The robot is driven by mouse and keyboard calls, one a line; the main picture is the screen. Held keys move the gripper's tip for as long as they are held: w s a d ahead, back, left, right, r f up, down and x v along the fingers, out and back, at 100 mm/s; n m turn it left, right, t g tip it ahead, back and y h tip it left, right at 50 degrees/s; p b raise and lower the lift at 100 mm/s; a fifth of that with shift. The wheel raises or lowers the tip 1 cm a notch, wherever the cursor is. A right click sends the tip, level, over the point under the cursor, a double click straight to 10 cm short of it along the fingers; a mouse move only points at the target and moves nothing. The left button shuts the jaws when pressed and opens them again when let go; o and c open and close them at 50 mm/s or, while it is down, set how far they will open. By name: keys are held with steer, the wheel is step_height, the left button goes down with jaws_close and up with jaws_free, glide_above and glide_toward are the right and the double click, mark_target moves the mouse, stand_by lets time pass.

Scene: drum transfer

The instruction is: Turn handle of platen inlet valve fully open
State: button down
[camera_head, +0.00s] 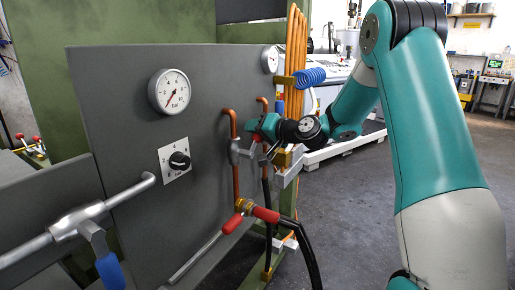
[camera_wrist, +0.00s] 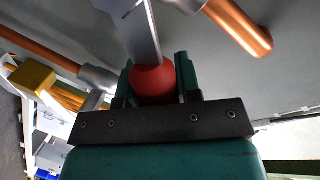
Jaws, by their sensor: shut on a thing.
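A valve (camera_head: 237,152) with a grey body sits on a copper pipe at the right side of the grey panel in the head view. Its handle has a red grip (camera_wrist: 153,84), seen in the wrist view between my green fingers, with a flat metal lever running up from it. My gripper (camera_head: 260,135) is shut on this red grip and also shows in the wrist view (camera_wrist: 154,74). In the head view my gripper and wrist hide most of the handle. I cannot tell how far the valve is open.
The grey panel (camera_head: 120,85) carries a pressure gauge (camera_head: 169,90) and a rotary switch (camera_head: 179,161). Floor is clear at right.

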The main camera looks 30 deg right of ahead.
steer(key=s+a+r+n+t+h+b, duration=0.1)
steer(key=a+n+b, duration=0.4)
steer(key=b, duration=1)
steer(key=s+r+n+t, duration=0.1)
steer(key=n, duration=0.2)
steer(key=shift+s+r+n+b, duration=0.35)
steer(key=shift+n, duration=0.05)
steer(key=shift+a, duration=0.15)
steer(key=c, duration=0.8)
jaws_free()
steer(key=shift+r, duration=0.1)
steer(key=b+v, duration=0.1)
steer(key=v, duration=1.6)
steer(key=shift+s+f, duration=0.25)
steer(key=shift+f, duration=0.05)
